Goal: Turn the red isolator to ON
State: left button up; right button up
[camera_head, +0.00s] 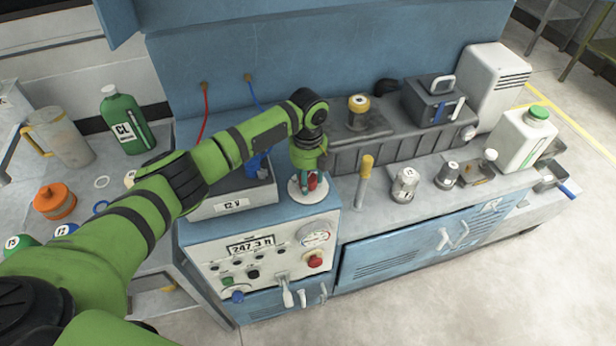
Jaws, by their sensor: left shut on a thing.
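The red isolator (312,182) is a small red handle on a round white plate (295,193). It sits on top of the blue console, at its back right corner. My left arm reaches across from the left, and my left gripper (309,178) points down over the plate. Its fingers are shut on the red handle and hide much of it. I cannot read any ON or OFF marking, so the handle's position is unclear. My right gripper is not in view.
The console front (265,262) carries a display, a gauge (315,235), a red button (314,261) and several knobs. A yellow-topped post (365,168) and several small cans stand to the right.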

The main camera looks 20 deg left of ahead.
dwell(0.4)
pick_arm(q)
jog(key=o, duration=1.2)
jog(key=shift+c, duration=0.2)
notch_tip(320, 180, up, 12)
jog(key=shift+f, duration=0.1)
